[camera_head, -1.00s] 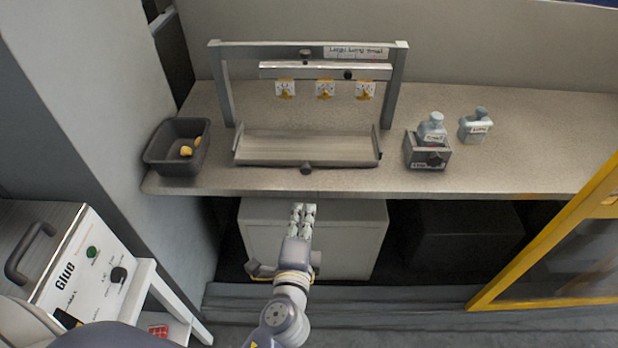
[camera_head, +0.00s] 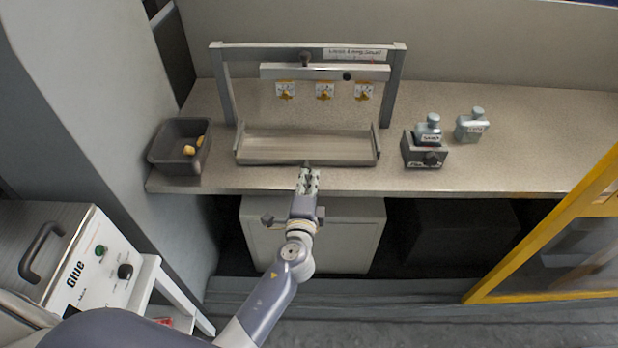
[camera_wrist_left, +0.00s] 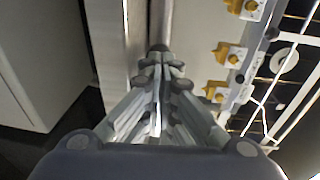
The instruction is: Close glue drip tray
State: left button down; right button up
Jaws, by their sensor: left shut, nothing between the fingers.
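The glue drip tray (camera_head: 300,150) is a long, shallow grey tray under a metal frame on the counter. Its front wall faces me, and a dark knob sits at the middle of its front edge. My left gripper (camera_head: 308,176) is shut and empty, with its fingertips at or just in front of that knob, partly covering it. In the left wrist view the shut fingers (camera_wrist_left: 160,75) point at the dark knob (camera_wrist_left: 160,48) on the tray's edge; whether they touch it I cannot tell. My right gripper is not in view.
The frame (camera_head: 225,85) carries a bar with several yellow nozzles above the tray. A dark bin (camera_head: 165,160) with yellow pieces stands left. A small grey box holding a bottle (camera_head: 428,130) and another bottle (camera_head: 470,125) stand right. A glue machine (camera_head: 85,265) is at lower left.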

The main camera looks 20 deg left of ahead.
aim_at(309, 166)
pick_arm(q)
jog(key=x, duration=0.3)
jog(key=shift+w+a+r+b, duration=0.15)
jog(key=shift+w+a+b, duration=0.05)
jog(key=shift+w+b, duration=0.2)
jog(key=shift+a, duration=0.1)
jog(key=shift+r, duration=0.15)
